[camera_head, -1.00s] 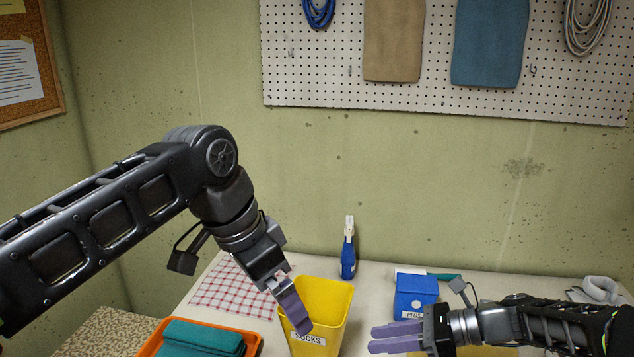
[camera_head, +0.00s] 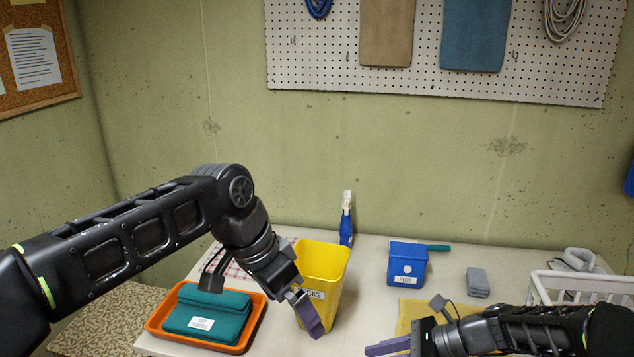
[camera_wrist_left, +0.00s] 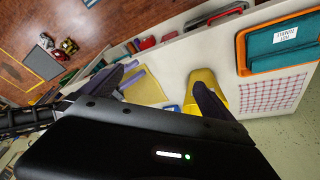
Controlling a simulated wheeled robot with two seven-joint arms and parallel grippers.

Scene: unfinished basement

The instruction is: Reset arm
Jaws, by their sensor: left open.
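My left gripper (camera_head: 308,314) points downward in front of the yellow bin (camera_head: 325,262) labelled as socks, and hides part of its label. In the left wrist view its two fingers (camera_wrist_left: 165,88) stand wide apart with nothing between them. The yellow bin shows beside one finger there (camera_wrist_left: 205,80). My right gripper (camera_head: 388,347) reaches in from the right, low over the table's front, its purple fingers pointing left. Whether its jaws are open cannot be made out.
An orange tray (camera_head: 158,324) with folded teal cloths (camera_head: 210,312) lies left of the bin. A yellow cloth (camera_head: 404,318) lies near my right gripper.

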